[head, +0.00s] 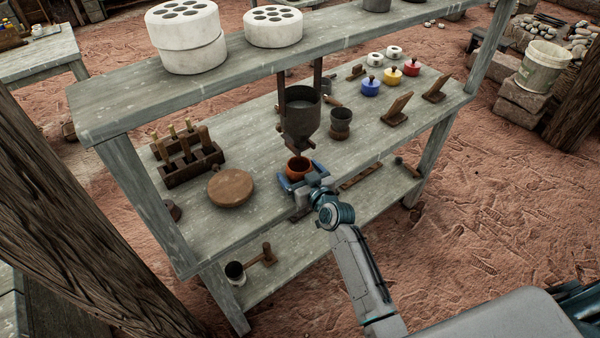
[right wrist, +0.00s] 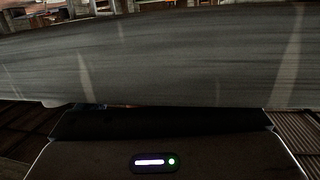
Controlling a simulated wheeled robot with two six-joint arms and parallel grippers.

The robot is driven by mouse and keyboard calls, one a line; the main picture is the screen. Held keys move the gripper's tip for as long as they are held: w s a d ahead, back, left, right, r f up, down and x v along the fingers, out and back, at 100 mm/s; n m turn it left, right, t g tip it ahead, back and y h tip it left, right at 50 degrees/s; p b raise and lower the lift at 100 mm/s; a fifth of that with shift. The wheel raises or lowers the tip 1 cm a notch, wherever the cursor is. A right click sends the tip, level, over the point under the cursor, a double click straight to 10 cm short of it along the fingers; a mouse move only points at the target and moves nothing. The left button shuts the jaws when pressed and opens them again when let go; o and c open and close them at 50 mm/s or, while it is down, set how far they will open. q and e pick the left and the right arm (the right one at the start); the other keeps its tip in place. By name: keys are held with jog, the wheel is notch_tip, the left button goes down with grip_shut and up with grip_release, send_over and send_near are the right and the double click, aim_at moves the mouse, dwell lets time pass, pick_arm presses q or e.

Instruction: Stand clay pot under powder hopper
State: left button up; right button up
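The small orange-brown clay pot (head: 298,166) is upright at the front of the bench's worktop, in the head view. The dark metal powder hopper (head: 300,112) hangs from the upper shelf, with its narrow lower end just above and behind the pot in the picture. Whether the pot is exactly below the outlet I cannot tell. My right gripper (head: 299,176) has its blue fingers on both sides of the pot. Whether they press on it is too small to tell. The right wrist view does not show the pot. My left gripper is not in view.
A round wooden board (head: 231,188) and a tool rack (head: 187,158) stand left of the pot. A dark cup (head: 340,124) stands right of the hopper. Lidded pots (head: 371,86) and wooden stands are farther right. The upper shelf (head: 235,78) spans above the worktop.

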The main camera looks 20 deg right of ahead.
jog(key=shift+r, duration=0.1)
jog(key=b+v, duration=0.1)
jog(key=v, duration=1.1)
jog(key=s+d+f+g+h, duration=0.1)
jog(key=s+d+f+g, duration=0.3)
jog(key=f, duration=0.8)
jog(key=s+a+f+m+g, duration=0.1)
jog(key=s+f, duration=0.4)
jog(key=f, duration=0.7)
jog(key=s+d+f+g+h, duration=0.1)
jog(key=s+d+f+g, duration=0.3)
jog(key=f, duration=0.8)
jog(key=s+d+f+g, duration=0.1)
jog(key=s+f+g, duration=0.1)
jog(key=s+f, duration=0.4)
jog(key=s+d+f+g+h, duration=0.1)
jog(key=s+f, duration=0.5)
jog(key=s, duration=0.9)
jog(key=s+d+f+g, duration=0.1)
jog(key=s+f+g, duration=0.1)
jog(key=s+f, duration=0.4)
jog(key=s, duration=0.5)
jog(key=shift+s+f+m+g+h, duration=0.3)
jog(key=shift+f+g, duration=0.1)
